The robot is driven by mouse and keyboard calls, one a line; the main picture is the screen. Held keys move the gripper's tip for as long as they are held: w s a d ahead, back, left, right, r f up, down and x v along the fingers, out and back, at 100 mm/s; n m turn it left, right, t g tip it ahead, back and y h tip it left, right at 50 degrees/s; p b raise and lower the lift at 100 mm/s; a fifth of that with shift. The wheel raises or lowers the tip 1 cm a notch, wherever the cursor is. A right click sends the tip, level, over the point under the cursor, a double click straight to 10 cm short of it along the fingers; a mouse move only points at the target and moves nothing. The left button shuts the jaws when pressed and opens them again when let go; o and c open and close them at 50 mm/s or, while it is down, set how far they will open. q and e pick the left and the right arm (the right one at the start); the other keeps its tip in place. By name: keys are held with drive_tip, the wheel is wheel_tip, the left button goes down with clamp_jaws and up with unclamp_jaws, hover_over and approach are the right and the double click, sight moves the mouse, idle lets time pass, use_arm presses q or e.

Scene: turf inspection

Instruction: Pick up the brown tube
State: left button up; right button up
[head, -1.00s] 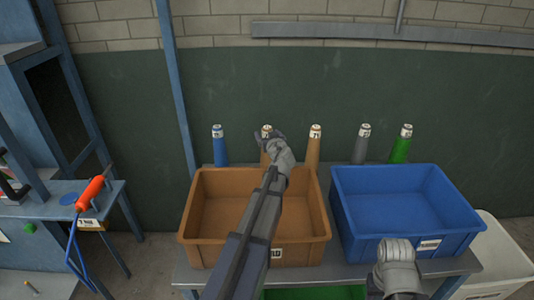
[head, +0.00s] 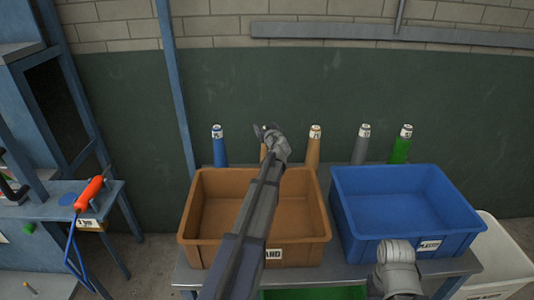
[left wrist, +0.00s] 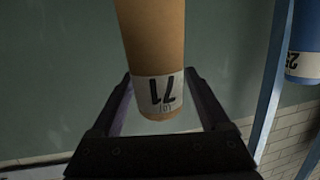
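Two brown tubes stand upright behind the brown bin. The left brown tube (head: 263,153) is mostly hidden behind my left gripper (head: 266,130) in the head view; the right brown tube (head: 314,148) stands clear. In the left wrist view, a brown tube (left wrist: 153,45) with a white label reading 71 has its labelled end between the two fingers of my left gripper (left wrist: 160,105). The fingers are open, with a gap on each side of the tube. My right arm shows at the lower right of the head view, but I make out no fingers.
A blue tube (head: 219,147), a grey tube (head: 360,148) and a green tube (head: 401,147) stand in the same row. The brown bin (head: 202,250) and blue bin (head: 362,240) sit in front. An orange-handled tool (head: 88,194) lies on the left bench.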

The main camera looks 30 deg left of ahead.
use_arm(q)
clamp_jaws()
idle(0.4)
